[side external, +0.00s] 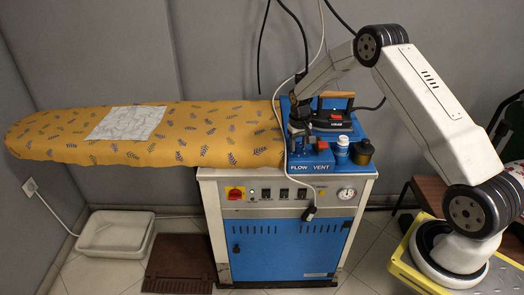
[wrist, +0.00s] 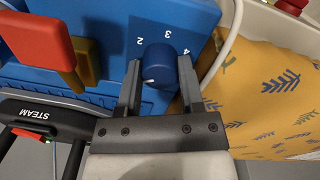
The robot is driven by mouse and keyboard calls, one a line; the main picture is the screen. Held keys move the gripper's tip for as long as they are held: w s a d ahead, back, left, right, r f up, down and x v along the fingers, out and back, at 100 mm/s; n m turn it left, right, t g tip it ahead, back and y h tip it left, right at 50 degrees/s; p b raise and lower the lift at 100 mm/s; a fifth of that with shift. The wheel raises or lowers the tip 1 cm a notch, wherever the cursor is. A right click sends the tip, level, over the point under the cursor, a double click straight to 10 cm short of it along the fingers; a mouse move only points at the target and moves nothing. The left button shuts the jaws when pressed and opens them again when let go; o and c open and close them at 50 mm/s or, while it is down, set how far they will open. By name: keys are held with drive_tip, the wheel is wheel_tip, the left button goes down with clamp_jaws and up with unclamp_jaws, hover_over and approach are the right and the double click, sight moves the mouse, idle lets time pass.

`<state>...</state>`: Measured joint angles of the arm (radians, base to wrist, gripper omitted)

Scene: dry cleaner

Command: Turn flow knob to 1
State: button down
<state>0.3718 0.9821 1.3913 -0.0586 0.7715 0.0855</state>
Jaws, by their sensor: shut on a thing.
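The flow knob (wrist: 157,62) is a round blue knob on a blue panel, seen in the wrist view. Numbers 2, 3 and 4 are printed around its far side. A small white mark shows on the knob's near edge, toward the left finger, away from those numbers. No 1 is visible. My gripper (wrist: 160,72) is shut on the knob, one dark finger on each side. In the side view my gripper (side external: 299,128) reaches down to the blue top (side external: 348,128) near the FLOW label, and the knob is not clearly visible there.
A red lever (wrist: 36,40) and an ochre lever (wrist: 84,62) stand left of the knob in the wrist view. A steam iron (side external: 331,121) sits close by. The patterned ironing board (side external: 215,145) extends left.

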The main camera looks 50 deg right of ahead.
sight(297, 145)
drive_tip(key=shift+r, duration=0.1)
idle(0.4)
drive_tip(key=shift+c, duration=1.2)
unclamp_jaws()
drive_tip(key=shift+w+a+r, duration=0.1)
drive_tip(key=shift+a+r, duration=0.05)
drive_tip(key=shift+r, duration=3.7)
drive_tip(key=shift+a, duration=0.1)
